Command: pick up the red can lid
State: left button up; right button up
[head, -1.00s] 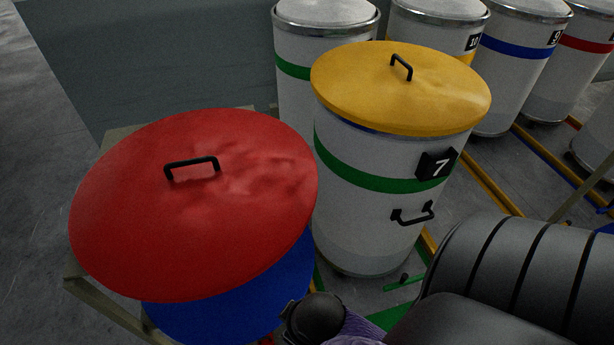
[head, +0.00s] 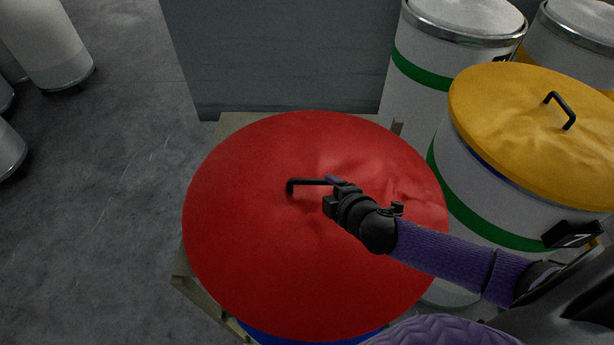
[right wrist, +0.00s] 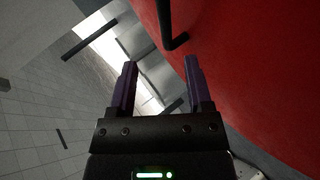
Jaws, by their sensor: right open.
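The round red can lid (head: 250,250) fills the middle of the head view, with a black bar handle (head: 305,182) on top. It lies above a blue lid or disc (head: 262,336), mostly hidden beneath it. My right gripper (head: 334,193) is over the red lid at the right end of the handle. In the right wrist view the gripper (right wrist: 160,68) is open and empty, its purple fingers apart. The black handle (right wrist: 166,28) shows just beyond and between the fingertips, and the red lid (right wrist: 245,70) fills the right side. My left gripper is not in view.
A pale stand (head: 195,285) shows under the lids. A white can with a yellow lid (head: 530,125) stands close at the right. More cans (head: 450,50) stand behind, and others (head: 45,45) at the far left.

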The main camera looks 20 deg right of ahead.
aim_at(317, 183)
jog(key=x, duration=0.4)
jog(key=shift+s+f+b, duration=0.1)
jog(key=shift+f+b, duration=0.05)
jog(key=shift+b, duration=0.25)
jog(key=b+x, duration=0.1)
jog(key=x, duration=0.3)
jog(key=shift+f, duration=0.3)
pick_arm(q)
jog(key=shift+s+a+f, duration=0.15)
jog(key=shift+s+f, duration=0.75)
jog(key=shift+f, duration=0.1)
pick_arm(e)
jog(key=shift+c, duration=0.3)
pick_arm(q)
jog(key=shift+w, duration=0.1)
pick_arm(e)
grip_shut()
